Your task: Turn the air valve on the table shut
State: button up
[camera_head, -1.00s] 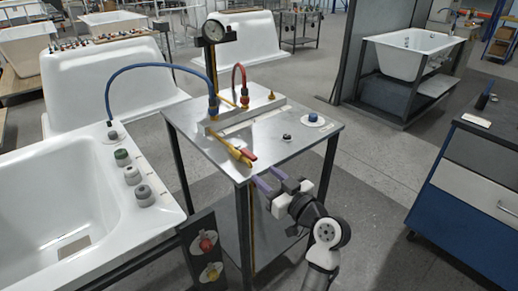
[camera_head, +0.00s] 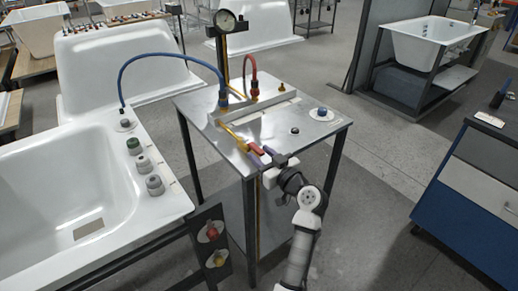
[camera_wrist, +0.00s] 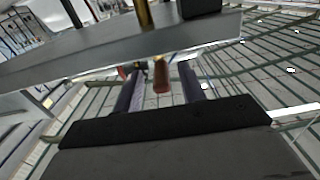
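The steel table (camera_head: 317,132) stands in the middle of the head view. The air valve is a brass-yellow fitting (camera_head: 233,138) near its front corner, with a red lever (camera_head: 256,149) pointing toward my gripper. My gripper (camera_head: 262,157) is at that front corner, its purple fingers close to the lever. In the wrist view my gripper (camera_wrist: 160,75) is open, with a finger on each side of the red lever (camera_wrist: 161,77). Gaps show on both sides of the lever, so the fingers seem not to grip it. The valve body is partly cut off there.
A gauge (camera_head: 225,21) on a post and blue and red hoses rise at the table's back. A white bathtub (camera_head: 50,165) with knobs (camera_head: 145,165) is at the left. A panel with red and yellow buttons (camera_head: 212,240) hangs by the table's front leg. A blue cabinet (camera_head: 455,215) stands right.

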jog(key=shift+x, duration=0.8)
grip_shut()
